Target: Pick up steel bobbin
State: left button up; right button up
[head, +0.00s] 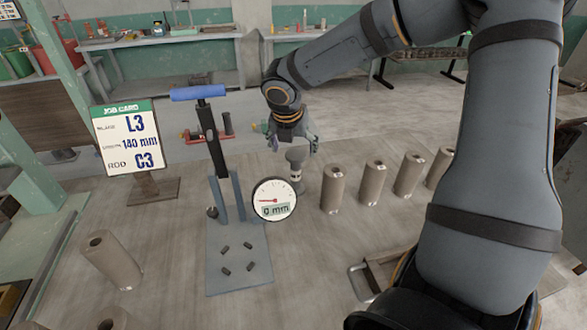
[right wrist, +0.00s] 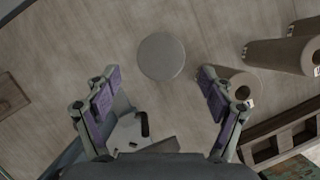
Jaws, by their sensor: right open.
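The steel bobbin (head: 295,158), grey with a round top and narrower neck, stands upright on the table just right of the dial. In the right wrist view its round grey top (right wrist: 161,56) shows a little ahead of the fingertips, midway between them across the picture. My right gripper (head: 292,142) is open above the bobbin, fingers pointing down and spread to either side. In the right wrist view the gripper (right wrist: 160,84) holds nothing. I cannot tell whether the fingers touch the bobbin. My left gripper is not in view.
A row of brown clay cylinders (head: 333,188) stands close right of the bobbin. A press with a blue handle (head: 198,93), its base plate (head: 240,262) and a dial (head: 274,200) reading 0 mm stand to the left. A job card (head: 127,138) stands farther left.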

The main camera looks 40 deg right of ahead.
aim_at(295, 155)
jog(key=shift+w+d+f, duration=0.1)
jog(key=shift+d+f, duration=0.25)
jog(key=shift+f, duration=0.05)
jog(key=x, duration=0.4)
jog(key=shift+w+d+f+b, duration=0.1)
jog(key=shift+w+f+b, duration=0.05)
jog(key=shift+f+b, duration=0.25)
jog(key=shift+r, duration=0.2)
jog(key=shift+c, duration=1.7)
jog(key=c, duration=0.7)
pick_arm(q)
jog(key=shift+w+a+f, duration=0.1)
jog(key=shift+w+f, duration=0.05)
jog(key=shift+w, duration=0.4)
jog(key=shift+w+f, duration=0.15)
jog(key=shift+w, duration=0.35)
pick_arm(e)
grip_shut()
